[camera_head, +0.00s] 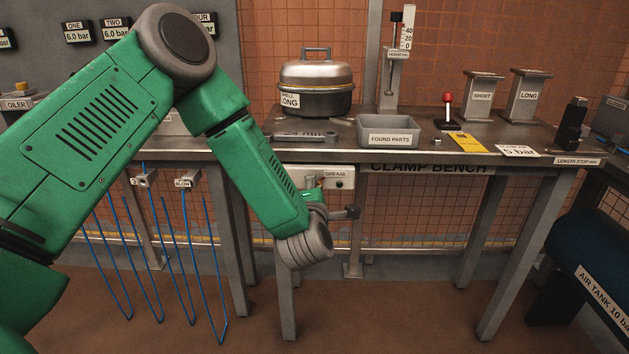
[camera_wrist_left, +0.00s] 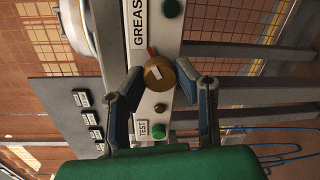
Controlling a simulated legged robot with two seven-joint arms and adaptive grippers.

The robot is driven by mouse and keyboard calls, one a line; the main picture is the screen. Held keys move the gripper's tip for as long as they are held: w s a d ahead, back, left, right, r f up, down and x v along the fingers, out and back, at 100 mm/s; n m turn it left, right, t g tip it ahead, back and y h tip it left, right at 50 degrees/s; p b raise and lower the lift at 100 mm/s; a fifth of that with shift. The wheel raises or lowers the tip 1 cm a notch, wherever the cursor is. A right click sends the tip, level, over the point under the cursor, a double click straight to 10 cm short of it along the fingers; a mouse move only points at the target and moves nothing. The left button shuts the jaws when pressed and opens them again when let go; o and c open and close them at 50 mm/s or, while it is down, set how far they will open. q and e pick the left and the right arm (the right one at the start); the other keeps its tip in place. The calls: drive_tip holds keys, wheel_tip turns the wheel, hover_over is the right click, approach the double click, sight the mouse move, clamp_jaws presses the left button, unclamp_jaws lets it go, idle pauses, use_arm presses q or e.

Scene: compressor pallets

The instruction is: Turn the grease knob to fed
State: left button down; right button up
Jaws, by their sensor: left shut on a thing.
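The grease panel (camera_head: 340,184), a pale box labelled GREASE, hangs under the front edge of the clamp bench. In the left wrist view the panel (camera_wrist_left: 150,105) runs up the middle, with a round brass-coloured knob (camera_wrist_left: 159,75) on it. The knob has a pale mark on its face, and a small red piece shows beside its rim. My left gripper (camera_wrist_left: 160,71) is shut on the knob, one finger on each side. In the head view my left wrist hides part of the panel and the knob. No fed marking is readable. My right gripper is out of view.
Above, the bench (camera_head: 350,155) bears a grey FOUND PARTS tray (camera_head: 390,130) and a lidded pot (camera_head: 316,85). Blue hoses (camera_head: 165,250) hang at left.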

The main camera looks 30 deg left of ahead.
use_arm(q)
drive_tip(key=m+y+p, duration=0.1)
drive_tip(key=m+p, duration=0.2)
drive_tip(key=m, duration=0.4)
drive_tip(key=m+p, duration=0.4)
drive_tip(key=m, duration=0.3)
drive_tip(key=f+m+y+p, duration=0.1)
drive_tip(key=m+p, duration=0.2)
drive_tip(key=m, duration=0.4)
drive_tip(key=shift+s+d+m+g+y, duration=0.1)
drive_tip(key=shift+d+m+g+y, duration=0.2)
drive_tip(key=shift+m, duration=0.1)
idle(0.4)
drive_tip(key=c, duration=1.4)
unclamp_jaws()
drive_tip(key=shift+o, duration=0.9)
drive_tip(key=shift+a, duration=0.1)
drive_tip(key=shift+r, duration=0.1)
drive_tip(key=shift+r, duration=0.1)
